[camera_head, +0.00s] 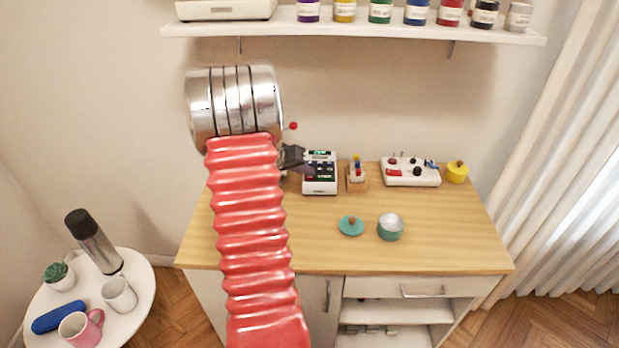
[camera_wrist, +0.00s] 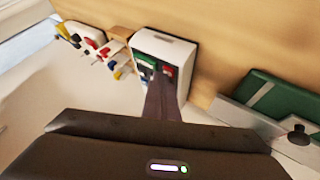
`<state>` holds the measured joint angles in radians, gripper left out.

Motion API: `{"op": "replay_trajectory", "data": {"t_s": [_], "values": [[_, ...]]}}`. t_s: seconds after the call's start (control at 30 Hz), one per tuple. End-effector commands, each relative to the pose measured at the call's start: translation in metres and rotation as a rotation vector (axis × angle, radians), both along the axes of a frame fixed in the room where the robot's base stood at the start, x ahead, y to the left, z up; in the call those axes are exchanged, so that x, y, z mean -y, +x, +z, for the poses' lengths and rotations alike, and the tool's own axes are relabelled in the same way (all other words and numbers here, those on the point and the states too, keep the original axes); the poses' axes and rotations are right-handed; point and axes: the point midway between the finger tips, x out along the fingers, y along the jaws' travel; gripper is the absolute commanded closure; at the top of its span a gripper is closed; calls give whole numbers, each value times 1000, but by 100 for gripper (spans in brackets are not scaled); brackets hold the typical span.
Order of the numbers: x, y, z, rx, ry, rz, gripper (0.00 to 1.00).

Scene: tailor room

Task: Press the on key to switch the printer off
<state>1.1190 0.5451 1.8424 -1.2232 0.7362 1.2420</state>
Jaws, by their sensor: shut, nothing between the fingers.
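The printer (camera_head: 320,188) appears to be the small white device with a dark key panel and a green display, at the back left of the wooden table. It also shows in the wrist view (camera_wrist: 178,47), with green and red patches on its panel. My gripper (camera_head: 311,170) is shut and empty, at the printer's left side in the head view. In the wrist view its dark fingers (camera_wrist: 157,82) reach toward the panel and cover part of it. I cannot tell whether they touch a key. The on key's label is not readable.
A peg holder (camera_head: 357,185) stands just right of the printer, then a white control box (camera_head: 411,176) and a yellow pot (camera_head: 457,175). A teal lid (camera_head: 351,228) and tin (camera_head: 390,231) stand in front. A green object (camera_wrist: 288,97) lies near in the wrist view. A shelf (camera_head: 350,32) hangs above.

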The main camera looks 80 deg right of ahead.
Motion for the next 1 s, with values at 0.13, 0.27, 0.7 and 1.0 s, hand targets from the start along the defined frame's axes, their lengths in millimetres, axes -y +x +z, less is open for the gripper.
{"op": "replay_trajectory", "data": {"t_s": [0.13,0.27,0.7,1.0], "values": [[0,0,6,1,-1,-1,100],[0,0,12,1,-1,0,100],[0,0,15,1,-1,0,100],[0,0,33,0,-2,0,100]]}}
